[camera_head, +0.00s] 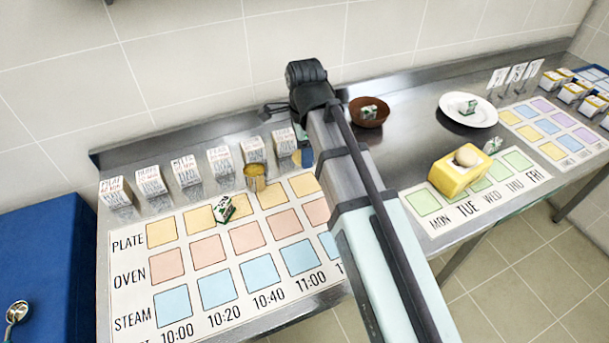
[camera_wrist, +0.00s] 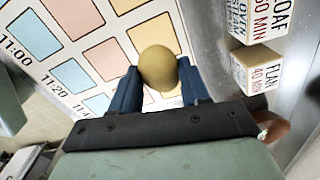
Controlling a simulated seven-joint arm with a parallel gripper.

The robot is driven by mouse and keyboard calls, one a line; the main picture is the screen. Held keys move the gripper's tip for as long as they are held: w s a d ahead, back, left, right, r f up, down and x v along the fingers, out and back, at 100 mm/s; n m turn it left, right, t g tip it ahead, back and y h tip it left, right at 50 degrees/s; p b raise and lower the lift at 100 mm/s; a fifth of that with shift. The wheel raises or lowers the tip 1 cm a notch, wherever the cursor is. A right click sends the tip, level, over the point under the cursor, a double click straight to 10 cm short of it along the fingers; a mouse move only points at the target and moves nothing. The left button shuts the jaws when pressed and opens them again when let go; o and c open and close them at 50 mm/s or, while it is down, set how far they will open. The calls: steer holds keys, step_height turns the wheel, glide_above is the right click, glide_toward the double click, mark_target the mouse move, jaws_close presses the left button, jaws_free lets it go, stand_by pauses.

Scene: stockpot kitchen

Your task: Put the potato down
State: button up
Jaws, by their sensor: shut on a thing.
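The potato (camera_wrist: 158,66) is a rounded olive-tan lump in the wrist view. It sits between the two blue fingers of my gripper (camera_wrist: 160,88), which are shut on it. Beneath it is the printed chart (camera_wrist: 65,40) with yellow, pink and blue squares, and the potato lies over its yellow row. I cannot tell whether it touches the chart. In the head view my arm hides most of the gripper; a blue finger (camera_head: 307,158) shows at the chart's back right. The chart (camera_head: 180,262) has rows marked PLATE, OVEN and STEAM.
Labelled white boxes (camera_head: 186,170) line the chart's back edge. A tin (camera_head: 255,178) and a small green-white carton (camera_head: 226,209) stand near the chart's PLATE row. To the right are a brown bowl (camera_head: 368,118), a white plate (camera_head: 488,116) and a yellow box (camera_head: 447,178) with a round tan thing.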

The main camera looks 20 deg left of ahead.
mark_target(305, 182)
steer(key=shift+f, duration=4)
steer(key=shift+f, duration=0.15)
steer(key=o, duration=1.1)
steer(key=shift+c, duration=0.2)
step_height(305, 182, up, 12)
steer(key=shift+r, duration=0.15)
steer(key=shift+d, duration=0.1)
